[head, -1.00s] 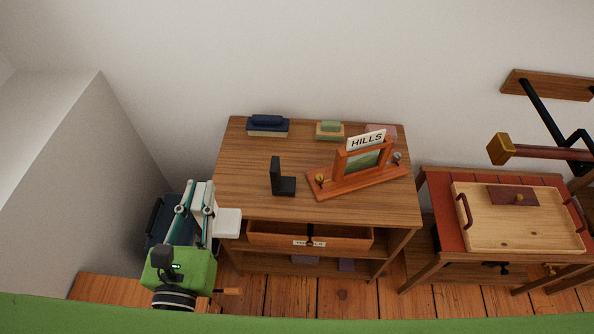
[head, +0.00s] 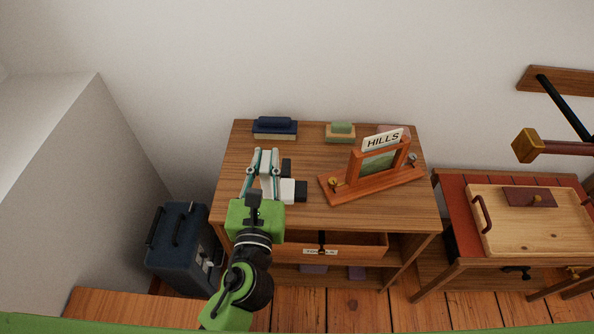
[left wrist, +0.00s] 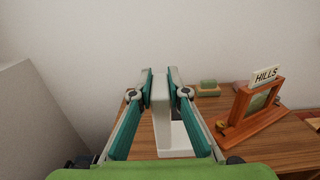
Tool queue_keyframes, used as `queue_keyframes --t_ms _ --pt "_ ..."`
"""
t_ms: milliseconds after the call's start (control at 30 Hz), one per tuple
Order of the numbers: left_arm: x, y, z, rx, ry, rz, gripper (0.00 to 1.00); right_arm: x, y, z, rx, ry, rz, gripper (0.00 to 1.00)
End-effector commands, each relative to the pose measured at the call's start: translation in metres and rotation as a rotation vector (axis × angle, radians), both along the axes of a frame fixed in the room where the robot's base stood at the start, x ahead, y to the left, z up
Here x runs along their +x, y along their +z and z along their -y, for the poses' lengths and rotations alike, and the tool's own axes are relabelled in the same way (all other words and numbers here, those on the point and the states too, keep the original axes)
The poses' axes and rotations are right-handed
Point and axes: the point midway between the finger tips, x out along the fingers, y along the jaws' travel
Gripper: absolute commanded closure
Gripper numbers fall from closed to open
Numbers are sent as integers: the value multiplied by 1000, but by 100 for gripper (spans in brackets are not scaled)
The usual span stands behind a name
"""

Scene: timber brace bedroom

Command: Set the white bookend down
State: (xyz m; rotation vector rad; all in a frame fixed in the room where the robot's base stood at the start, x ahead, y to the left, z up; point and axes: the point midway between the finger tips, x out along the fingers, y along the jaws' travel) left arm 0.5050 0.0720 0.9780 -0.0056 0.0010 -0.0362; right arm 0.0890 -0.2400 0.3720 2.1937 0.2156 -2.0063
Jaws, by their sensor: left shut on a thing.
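The white bookend (head: 285,190) is an L-shaped piece with an upright plate and a flat foot. It also shows in the left wrist view (left wrist: 174,138), its upright between the fingertips. My left gripper (head: 264,156) is shut on the upright, over the left part of the wooden desk top (head: 310,214). I cannot tell whether the foot touches the desk. The black bookend (head: 301,191) is just behind and to the right of it, partly hidden. My right gripper is not in view.
A wooden frame stand with a HILLS sign (head: 371,165) stands on the desk's right. A dark blue book stack (head: 274,128) and a green and tan stack (head: 340,133) lie at the back. Clear desk top lies in front. A dark case (head: 177,245) stands left of the desk.

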Motion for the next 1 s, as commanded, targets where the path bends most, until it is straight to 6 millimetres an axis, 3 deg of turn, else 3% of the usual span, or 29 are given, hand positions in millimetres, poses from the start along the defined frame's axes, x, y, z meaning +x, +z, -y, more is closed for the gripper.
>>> queue_keyframes --t_ms 167,567,800,1000 --pt "13 -4 -15 3 1 8 100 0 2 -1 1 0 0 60" --pt "62 -40 -72 2 3 8 100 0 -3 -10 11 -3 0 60" --pt "80 -76 -91 -2 2 7 100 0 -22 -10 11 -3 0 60" --pt "86 -85 -98 -2 0 9 100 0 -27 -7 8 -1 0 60"
